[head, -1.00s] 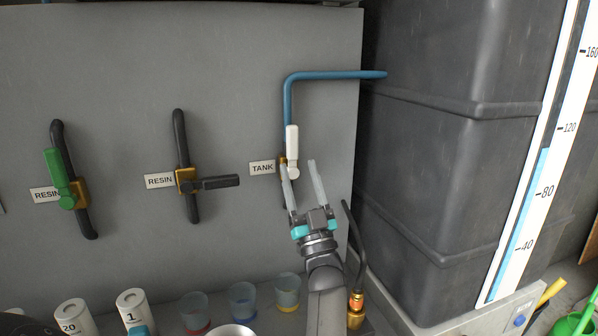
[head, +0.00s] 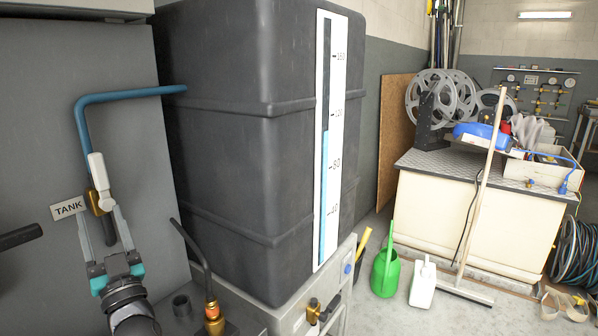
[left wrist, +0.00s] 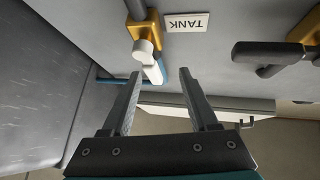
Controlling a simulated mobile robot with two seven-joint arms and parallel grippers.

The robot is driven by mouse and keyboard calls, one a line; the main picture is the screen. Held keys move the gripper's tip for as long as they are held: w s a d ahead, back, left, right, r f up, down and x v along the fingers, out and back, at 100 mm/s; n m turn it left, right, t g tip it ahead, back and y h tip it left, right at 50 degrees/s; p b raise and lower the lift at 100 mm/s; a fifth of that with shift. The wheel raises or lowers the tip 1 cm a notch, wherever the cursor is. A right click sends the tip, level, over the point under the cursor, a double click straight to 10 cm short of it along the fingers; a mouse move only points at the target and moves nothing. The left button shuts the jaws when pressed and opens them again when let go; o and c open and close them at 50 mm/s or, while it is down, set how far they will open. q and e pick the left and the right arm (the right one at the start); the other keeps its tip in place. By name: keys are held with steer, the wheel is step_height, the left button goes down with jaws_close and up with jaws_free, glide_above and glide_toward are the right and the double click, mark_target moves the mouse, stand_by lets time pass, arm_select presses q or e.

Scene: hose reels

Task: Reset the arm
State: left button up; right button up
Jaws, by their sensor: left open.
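My left gripper (head: 103,222) is open, with its two fingers pointing at the panel near the tank valve. The tank valve's white handle (head: 98,171) stands upright along the blue pipe (head: 80,125), on a brass body (head: 98,202). The TANK label (head: 68,208) is to its left. In the left wrist view the open fingers (left wrist: 158,75) show with nothing between them, and the white handle (left wrist: 148,62) is just beyond, apparently apart from them. My right gripper is not in view.
A large dark tank (head: 235,150) with a level gauge (head: 330,140) stands right of the panel. A green watering can (head: 385,272) and a white jug (head: 423,285) are on the floor. A workbench (head: 470,220) with reels and a broom (head: 480,200) is behind.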

arm_select(q)
steer(key=s+d+f+m+g+h, duration=0.2)
steer(key=d+f+m+h, duration=0.2)
steer(key=d+f+h, duration=0.4)
steer(key=s+d+f+m+g+h, duration=0.25)
steer(key=d+f+m+h, duration=0.35)
steer(key=f, duration=0.5)
steer(key=s+d+f+n+g+h, duration=0.15)
steer(key=s+d+f+g, duration=0.3)
steer(key=s, duration=0.75)
steer(key=s+d+f+m+g+h, duration=0.15)
steer(key=s+d+f+g, duration=0.35)
steer(key=s, duration=0.7)
step_height(320, 180, down, 22)
steer(key=s+a+g, duration=0.1)
steer(key=g, duration=0.1)
steer(key=s+a+f, duration=0.4)
steer(key=s+f, duration=1)
steer(key=shift+s+f+n+g, duration=0.15)
steer(key=shift+s+n+g, duration=0.15)
steer(key=shift+g, duration=0.1)
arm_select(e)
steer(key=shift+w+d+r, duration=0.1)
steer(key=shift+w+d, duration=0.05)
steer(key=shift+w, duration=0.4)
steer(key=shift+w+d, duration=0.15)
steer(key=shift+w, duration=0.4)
arm_select(q)
steer(key=shift+c, duration=0.2)
